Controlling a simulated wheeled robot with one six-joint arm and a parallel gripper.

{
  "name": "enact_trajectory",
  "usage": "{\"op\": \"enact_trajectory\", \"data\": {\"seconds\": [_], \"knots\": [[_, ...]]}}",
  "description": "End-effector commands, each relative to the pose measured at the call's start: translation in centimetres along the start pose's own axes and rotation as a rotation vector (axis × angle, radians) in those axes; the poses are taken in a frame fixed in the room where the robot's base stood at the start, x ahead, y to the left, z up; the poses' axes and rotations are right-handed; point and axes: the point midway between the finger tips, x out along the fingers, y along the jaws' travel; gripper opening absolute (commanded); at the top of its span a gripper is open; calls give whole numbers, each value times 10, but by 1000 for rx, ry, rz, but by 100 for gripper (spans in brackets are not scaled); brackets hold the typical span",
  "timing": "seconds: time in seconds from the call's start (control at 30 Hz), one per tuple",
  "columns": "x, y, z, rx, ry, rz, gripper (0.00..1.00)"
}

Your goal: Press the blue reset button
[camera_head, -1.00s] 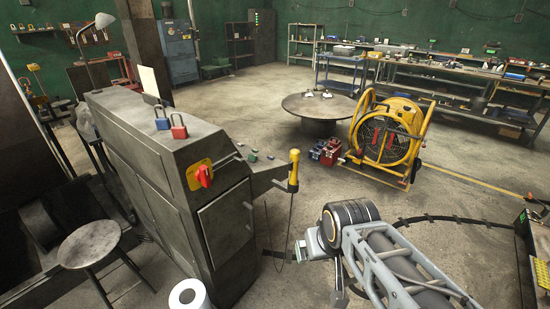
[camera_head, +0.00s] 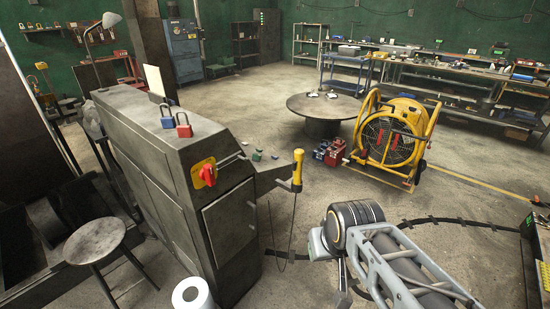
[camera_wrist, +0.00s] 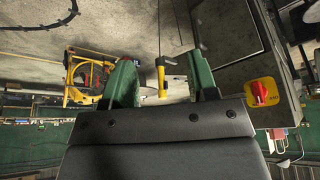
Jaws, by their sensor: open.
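A grey machine cabinet (camera_head: 150,140) stands left of centre in the head view. A yellow handheld control (camera_head: 297,168) hangs at the panel's right end. My gripper (camera_wrist: 160,76) has green fingers spread apart, with nothing between them close up. It is apart from the panel.
Blue and red padlocks (camera_head: 183,125) stand on the cabinet top. A round stool (camera_head: 95,242) and a white roll (camera_head: 191,293) are in front. A yellow fan (camera_head: 392,138) and round table (camera_head: 322,106) stand behind.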

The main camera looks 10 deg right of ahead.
Motion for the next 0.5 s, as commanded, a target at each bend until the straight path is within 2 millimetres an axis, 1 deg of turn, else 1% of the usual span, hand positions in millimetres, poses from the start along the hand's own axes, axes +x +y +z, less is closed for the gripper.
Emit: {"op": "enact_trajectory", "data": {"seconds": [0.03,0.07,0.5], "knots": [[0,0,0,0,0,0,48],[0,0,0,0,0,0,45],[0,0,0,0,0,0,3]]}}
